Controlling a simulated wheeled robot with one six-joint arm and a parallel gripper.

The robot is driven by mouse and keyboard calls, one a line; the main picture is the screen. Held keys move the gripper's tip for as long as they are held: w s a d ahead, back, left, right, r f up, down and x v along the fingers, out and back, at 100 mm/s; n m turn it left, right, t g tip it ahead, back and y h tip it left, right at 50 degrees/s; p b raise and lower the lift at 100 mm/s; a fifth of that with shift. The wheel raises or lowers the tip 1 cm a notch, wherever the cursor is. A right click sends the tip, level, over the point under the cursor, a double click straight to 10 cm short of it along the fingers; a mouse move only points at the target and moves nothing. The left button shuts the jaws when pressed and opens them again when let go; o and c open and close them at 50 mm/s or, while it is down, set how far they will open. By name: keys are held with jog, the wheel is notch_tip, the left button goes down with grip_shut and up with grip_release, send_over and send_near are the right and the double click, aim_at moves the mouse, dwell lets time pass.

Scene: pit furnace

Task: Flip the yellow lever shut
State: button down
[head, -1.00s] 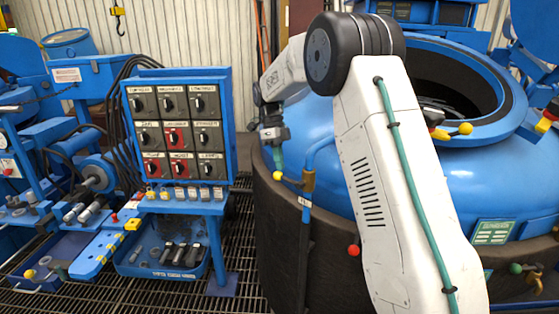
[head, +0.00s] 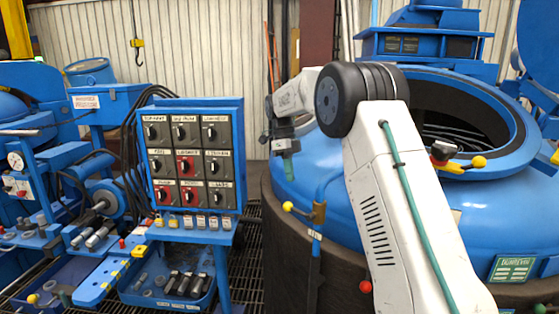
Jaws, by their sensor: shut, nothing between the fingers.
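A yellow ball-ended lever (head: 288,206) sticks out to the left of a brass valve (head: 318,212) on a blue pipe at the furnace's side. Another yellow-knobbed lever (head: 479,161) lies on the furnace's rim; I cannot tell which one the task means. My gripper (head: 289,168) hangs at the end of the arm, pointing down, just above the side lever in the picture and apart from it. It is small here, looks shut and holds nothing visible. My own arm hides part of the furnace.
The blue round furnace (head: 440,225) with its open mouth fills the right. A control panel (head: 197,160) with rows of knobs stands left, above a tool bin (head: 165,300). A red knob (head: 365,287) sits low beside my arm. A hook (head: 136,43) hangs behind.

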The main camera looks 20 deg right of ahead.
jog(key=w+a+r, duration=0.1)
jog(key=w+r, duration=0.3)
jog(key=shift+w, duration=0.35)
jog(key=shift+a, duration=0.1)
notch_tip(320, 180, down, 4)
jog(key=s+n, duration=0.3)
jog(key=n, duration=0.5)
jog(key=s+a+n+t, duration=0.1)
jog(key=s+a+n, duration=0.2)
jog(key=s, duration=1.2)
jog(key=s+a+r+n+t, duration=0.1)
jog(key=s+a+n+t, duration=0.1)
jog(key=s+n, duration=0.7)
jog(key=s+a+n+t, duration=0.2)
jog(key=s+a+n, duration=0.3)
jog(key=s, duration=1.7)
jog(key=shift+s+r+n, duration=0.25)
jog(key=shift+r+n, duration=0.1)
jog(key=shift+n, duration=0.65)
